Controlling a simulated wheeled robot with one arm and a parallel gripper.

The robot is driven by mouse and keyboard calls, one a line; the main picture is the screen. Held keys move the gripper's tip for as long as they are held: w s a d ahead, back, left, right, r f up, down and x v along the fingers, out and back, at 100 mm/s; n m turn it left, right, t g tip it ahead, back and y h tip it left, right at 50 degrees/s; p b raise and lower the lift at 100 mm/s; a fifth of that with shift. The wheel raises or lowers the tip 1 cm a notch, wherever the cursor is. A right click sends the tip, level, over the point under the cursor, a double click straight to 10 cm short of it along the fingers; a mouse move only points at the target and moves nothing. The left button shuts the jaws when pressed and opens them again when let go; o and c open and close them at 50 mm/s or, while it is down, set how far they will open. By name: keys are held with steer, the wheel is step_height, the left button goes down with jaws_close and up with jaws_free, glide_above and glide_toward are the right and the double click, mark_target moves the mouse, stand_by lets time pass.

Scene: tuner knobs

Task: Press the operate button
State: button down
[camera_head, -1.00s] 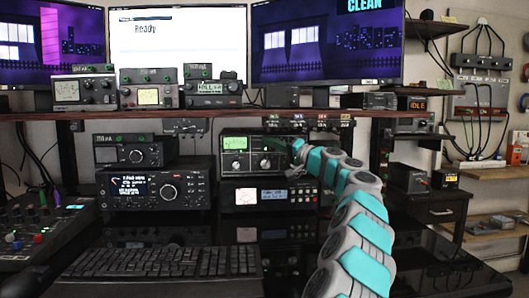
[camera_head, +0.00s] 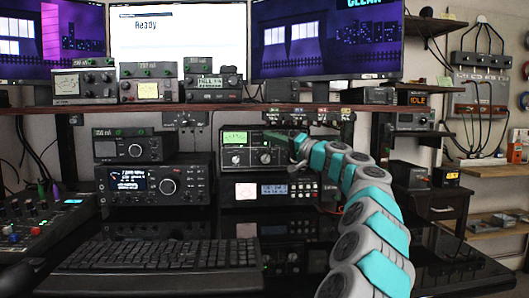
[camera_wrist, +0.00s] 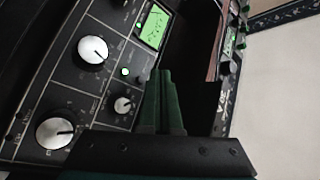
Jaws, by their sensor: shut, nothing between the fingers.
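The tuner (camera_head: 250,159) is a black box with a green meter (camera_head: 235,138) and pale round knobs, under the shelf. In the wrist view its panel (camera_wrist: 75,80) is tilted, with the lit green meter (camera_wrist: 154,27), two large white knobs and a smaller one (camera_wrist: 123,104). I cannot read which control is the operate button. My gripper (camera_wrist: 160,74) is shut and empty, its dark green fingers in front of the panel, just right of that light. I cannot tell if they touch. In the head view the gripper (camera_head: 290,148) is at the tuner's right side.
A radio with a dark display (camera_head: 158,186) stands left of the tuner, and another unit (camera_head: 272,192) sits below it. The shelf (camera_head: 290,106) runs just above my gripper. A keyboard (camera_head: 160,255) lies in front. Small boxes line the shelf.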

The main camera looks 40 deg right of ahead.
steer(key=s+a+b, duration=0.2)
steer(key=s, duration=0.1)
steer(key=shift+s, duration=0.2)
stand_by(0.6)
